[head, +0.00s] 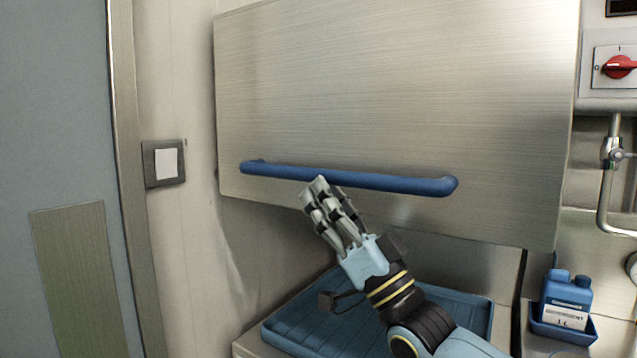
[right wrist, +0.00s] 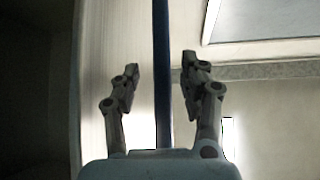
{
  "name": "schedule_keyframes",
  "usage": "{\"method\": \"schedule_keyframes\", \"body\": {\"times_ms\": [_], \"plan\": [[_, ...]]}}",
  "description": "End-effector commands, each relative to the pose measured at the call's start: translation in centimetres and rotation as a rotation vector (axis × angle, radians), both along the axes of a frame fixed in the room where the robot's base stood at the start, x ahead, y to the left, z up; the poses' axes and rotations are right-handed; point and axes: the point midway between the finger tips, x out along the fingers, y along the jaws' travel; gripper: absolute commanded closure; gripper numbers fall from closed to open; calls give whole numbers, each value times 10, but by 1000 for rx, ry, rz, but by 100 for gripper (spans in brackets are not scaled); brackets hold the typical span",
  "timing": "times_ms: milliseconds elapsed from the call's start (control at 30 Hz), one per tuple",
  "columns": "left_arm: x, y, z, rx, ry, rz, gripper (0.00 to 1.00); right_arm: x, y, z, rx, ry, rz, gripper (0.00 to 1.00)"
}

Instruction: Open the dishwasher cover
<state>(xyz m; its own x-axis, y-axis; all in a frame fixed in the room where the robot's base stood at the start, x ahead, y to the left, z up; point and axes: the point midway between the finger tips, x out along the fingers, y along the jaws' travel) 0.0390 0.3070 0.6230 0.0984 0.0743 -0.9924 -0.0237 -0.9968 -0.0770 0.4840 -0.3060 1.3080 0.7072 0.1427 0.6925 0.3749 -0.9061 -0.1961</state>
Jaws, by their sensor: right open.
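The dishwasher cover (head: 390,90) is a brushed steel panel filling the upper middle of the head view. A blue bar handle (head: 410,185) runs across its lower part. My right gripper (head: 318,188) reaches up from below to the handle, left of its middle. In the right wrist view my right gripper (right wrist: 160,75) is open, with the blue handle (right wrist: 161,60) running between its two fingers. I cannot tell whether either finger touches the handle. My left gripper is not in view.
A blue ribbed tray (head: 290,338) lies below the cover. A blue bottle (head: 567,295) stands in a small holder at the lower right. A pipe (head: 608,180) and a red switch (head: 618,66) are at the right. A door frame (head: 128,150) stands at the left.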

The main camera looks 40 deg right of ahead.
Motion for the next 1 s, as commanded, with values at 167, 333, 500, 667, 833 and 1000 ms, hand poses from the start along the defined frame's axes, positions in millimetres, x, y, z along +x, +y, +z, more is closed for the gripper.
{"method": "schedule_keyframes", "body": {"times_ms": [167, 333, 500, 667, 833, 1000], "plan": [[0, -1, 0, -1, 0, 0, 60, -30, -6, -31, -1, 6, -2, 56], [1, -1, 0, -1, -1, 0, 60, -50, -11, -50, -1, 3, -1, 56], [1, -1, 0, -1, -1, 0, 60, -59, -12, -58, 0, 1, -1, 56], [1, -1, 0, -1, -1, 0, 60, -60, -13, -59, 0, 1, -1, 56], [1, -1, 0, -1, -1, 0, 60, -60, -13, -59, 0, 1, -1, 56], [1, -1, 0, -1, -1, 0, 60, -60, -12, -59, 0, 1, -1, 56]]}}
